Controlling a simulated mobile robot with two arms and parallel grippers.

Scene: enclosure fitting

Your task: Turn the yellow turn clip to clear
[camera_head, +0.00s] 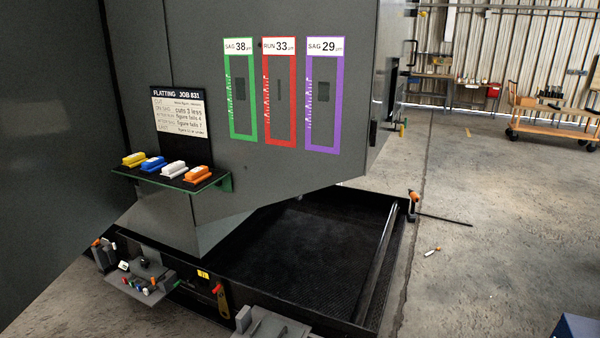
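A yellow clip-like piece (223,301) hangs roughly upright on the dark front edge of the machine's base, low in the view, with a red part (217,288) at its upper left. I take it as the yellow turn clip, but it is small and its exact setting is hard to tell. A small yellow label (203,274) sits above and left of it. Neither of my grippers is in view.
A grey panel carries green (241,128), red (280,132) and purple (324,146) framed gauges. A small shelf (218,184) holds yellow, blue, white and orange blocks. A black tray floor (310,232) lies below.

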